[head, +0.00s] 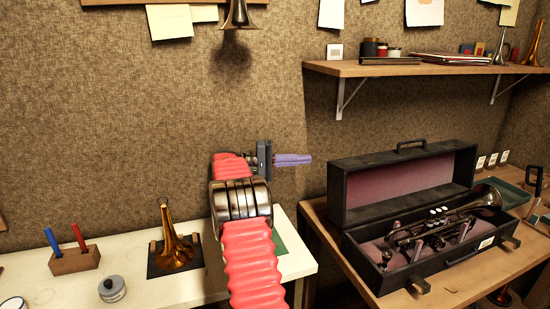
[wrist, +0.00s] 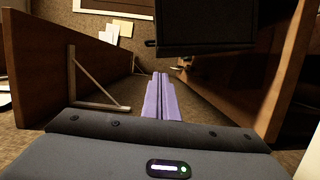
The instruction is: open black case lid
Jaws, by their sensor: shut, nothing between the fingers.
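The black case (head: 424,262) stands on the wooden table at the right in the head view. Its lid (head: 404,181) is raised upright at the back, showing a reddish lining and a handle on its top edge. A dark brass trumpet (head: 440,228) lies in the open case. My gripper (head: 308,160) has purple fingers and is left of the lid, apart from it, in front of the wall. Its fingers are shut together and empty, as the wrist view (wrist: 161,78) also shows. A dark panel, probably the case lid (wrist: 205,25), is ahead at the top of the wrist view.
A shelf (head: 440,69) with jars and papers is on the wall above the case. A white bench (head: 140,283) at the left holds a brass horn (head: 175,243) and a pen block (head: 74,260). A gap separates bench and wooden table (head: 335,238).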

